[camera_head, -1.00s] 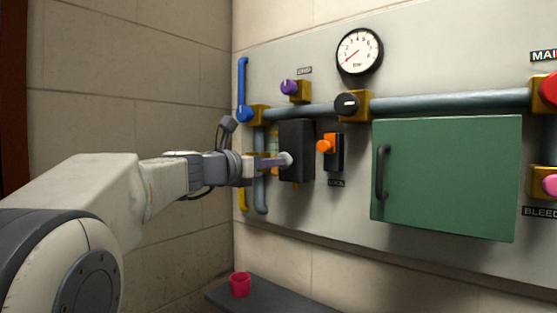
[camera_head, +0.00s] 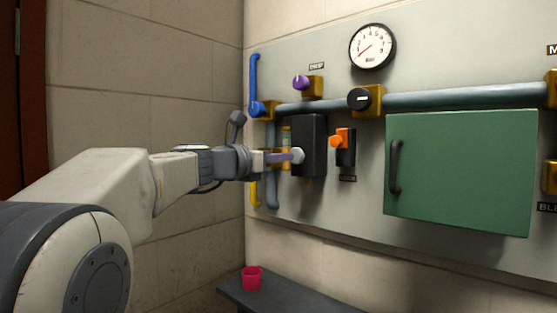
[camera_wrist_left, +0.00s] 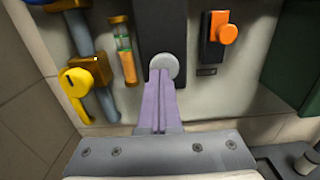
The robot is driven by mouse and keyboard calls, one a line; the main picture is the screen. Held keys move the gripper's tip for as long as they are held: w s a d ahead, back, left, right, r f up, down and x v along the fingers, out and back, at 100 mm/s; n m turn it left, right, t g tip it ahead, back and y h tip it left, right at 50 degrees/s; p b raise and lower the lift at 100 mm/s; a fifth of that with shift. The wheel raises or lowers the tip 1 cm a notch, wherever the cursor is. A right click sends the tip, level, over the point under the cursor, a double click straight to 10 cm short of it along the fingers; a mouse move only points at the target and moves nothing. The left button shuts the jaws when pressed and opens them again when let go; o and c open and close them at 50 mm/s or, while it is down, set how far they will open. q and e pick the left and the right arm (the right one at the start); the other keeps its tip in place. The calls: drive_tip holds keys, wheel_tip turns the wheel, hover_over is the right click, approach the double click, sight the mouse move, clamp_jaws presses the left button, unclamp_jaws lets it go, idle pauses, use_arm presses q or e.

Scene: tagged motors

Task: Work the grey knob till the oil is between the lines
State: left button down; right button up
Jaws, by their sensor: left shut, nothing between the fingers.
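The grey knob (camera_wrist_left: 163,66) is a light grey round button on the front of a black box (camera_head: 313,146) on the wall panel. In the head view the knob (camera_head: 299,155) sits right at my left fingertips. My left gripper (camera_head: 290,156) is shut, with its lilac fingers together and nothing between them. In the left wrist view its fingertips (camera_wrist_left: 160,73) overlap the lower part of the knob; they look to be touching it. My right gripper is not in view.
An orange knob (camera_head: 337,141) is right of the box, then a green cabinet (camera_head: 460,172). A yellow lever (camera_wrist_left: 76,92), a blue lever (camera_head: 255,85) and pipes are on the left.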

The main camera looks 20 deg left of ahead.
use_arm(q)
drive_tip(key=b+v, duration=0.3)
drive_tip(key=v, duration=0.8)
drive_tip(key=shift+s+b, duration=0.3)
drive_tip(key=shift+b, duration=0.05)
drive_tip(key=shift+d+f, duration=0.1)
drive_tip(key=shift+d, duration=0.05)
drive_tip(key=b+v, duration=0.2)
drive_tip(key=b, duration=0.2)
drive_tip(key=shift+d+f+b, duration=0.1)
drive_tip(key=shift+b, duration=0.2)
